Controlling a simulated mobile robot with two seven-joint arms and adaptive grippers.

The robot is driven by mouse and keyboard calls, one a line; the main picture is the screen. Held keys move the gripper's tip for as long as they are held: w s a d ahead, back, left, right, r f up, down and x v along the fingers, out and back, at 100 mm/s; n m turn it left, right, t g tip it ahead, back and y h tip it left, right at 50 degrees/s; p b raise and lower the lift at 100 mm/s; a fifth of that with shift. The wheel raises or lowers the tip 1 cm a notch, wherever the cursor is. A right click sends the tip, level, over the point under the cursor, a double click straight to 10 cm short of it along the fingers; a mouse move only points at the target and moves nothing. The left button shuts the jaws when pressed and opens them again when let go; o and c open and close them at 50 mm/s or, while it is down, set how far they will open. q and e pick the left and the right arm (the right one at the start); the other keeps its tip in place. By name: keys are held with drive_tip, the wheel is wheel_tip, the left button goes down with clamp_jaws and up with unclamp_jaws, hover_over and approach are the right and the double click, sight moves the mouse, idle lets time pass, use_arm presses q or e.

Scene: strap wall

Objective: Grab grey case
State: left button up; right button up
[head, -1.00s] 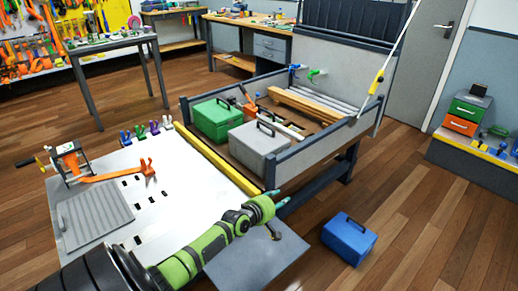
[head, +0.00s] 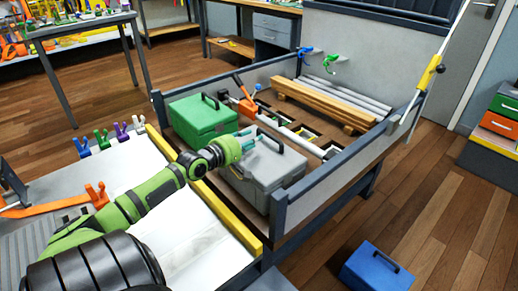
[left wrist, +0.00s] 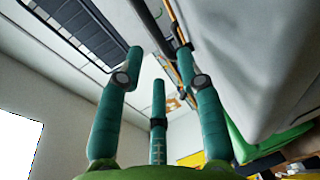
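The grey case (head: 262,172) has a dark handle and sits upright in the near part of the grey-walled bed, beside a green case (head: 202,120). My left gripper (head: 250,140) reaches in from the left at the case's upper left edge. Its teal fingers partly cover the case, and I cannot tell whether they touch it. In the left wrist view the gripper (left wrist: 160,65) has its fingers spread and nothing between them. A large pale grey surface, likely the grey case (left wrist: 265,60), fills the upper right there, with the green case (left wrist: 265,145) below. My right gripper is not in view.
The bed's dark-railed side wall (head: 335,165) stands right of the case, and a yellow edge strip (head: 205,192) runs along its left. Wooden beams (head: 325,103) and pipes lie behind. A blue case (head: 377,267) is on the floor at right.

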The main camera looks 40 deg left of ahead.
sight(265, 133)
use_arm(q)
drive_tip(key=shift+w+d+r, duration=0.1)
drive_tip(key=shift+w+d, duration=0.05)
drive_tip(key=shift+w, duration=0.3)
drive_tip(key=shift+b+x, duration=1.05)
drive_tip(key=shift+x, duration=1.4)
clamp_jaws()
drive_tip(key=shift+r, duration=0.3)
